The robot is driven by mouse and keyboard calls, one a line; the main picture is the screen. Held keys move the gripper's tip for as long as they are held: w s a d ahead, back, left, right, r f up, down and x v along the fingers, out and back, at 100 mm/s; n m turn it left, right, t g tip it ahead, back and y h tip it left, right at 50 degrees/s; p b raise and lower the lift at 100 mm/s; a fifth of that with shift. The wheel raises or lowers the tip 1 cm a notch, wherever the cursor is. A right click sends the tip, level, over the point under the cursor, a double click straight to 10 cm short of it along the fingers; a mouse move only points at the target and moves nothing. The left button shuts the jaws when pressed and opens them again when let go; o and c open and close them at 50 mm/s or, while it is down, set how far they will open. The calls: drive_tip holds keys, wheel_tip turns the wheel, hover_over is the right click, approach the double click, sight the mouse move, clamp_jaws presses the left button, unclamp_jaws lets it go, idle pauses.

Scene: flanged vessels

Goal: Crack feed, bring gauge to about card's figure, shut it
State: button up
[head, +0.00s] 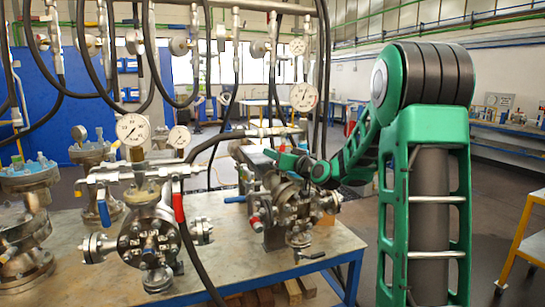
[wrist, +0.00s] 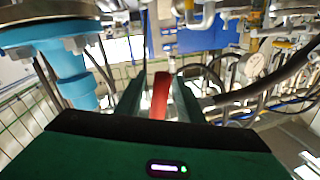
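My gripper (head: 278,156) reaches in from the right, at the right-hand flanged vessel (head: 292,207) on the table. In the wrist view, its two fingers (wrist: 160,88) stand apart with a red lever handle (wrist: 160,96) between them. I see a slim gap beside the handle; contact is unclear. A round white gauge (head: 303,96) stands above this vessel, its reading too small to make out. The left-hand vessel (head: 148,240) carries a larger gauge (head: 133,129), a red lever (head: 178,207) and a blue lever (head: 103,212). I cannot make out a card with a figure.
The metal table (head: 215,270) holds further flanged vessels (head: 25,185) at the left. Black hoses (head: 190,175) hang from overhead pipes and cross near the vessels. In the wrist view, a blue flanged pipe (wrist: 72,65) is close at the left. A yellow cart (head: 520,240) stands at the right.

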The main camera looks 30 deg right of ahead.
drive_tip(key=shift+w, duration=0.6)
clamp_jaws()
drive_tip(key=shift+s+d+f+n+g, duration=0.15)
drive_tip(key=shift+d+n, duration=0.35)
drive_tip(key=shift+n, duration=0.3)
drive_tip(key=shift+s+d+f+n+g, duration=0.15)
drive_tip(key=shift+d+n, duration=0.35)
drive_tip(key=shift+n, duration=0.3)
drive_tip(key=shift+w, duration=0.1)
unclamp_jaws()
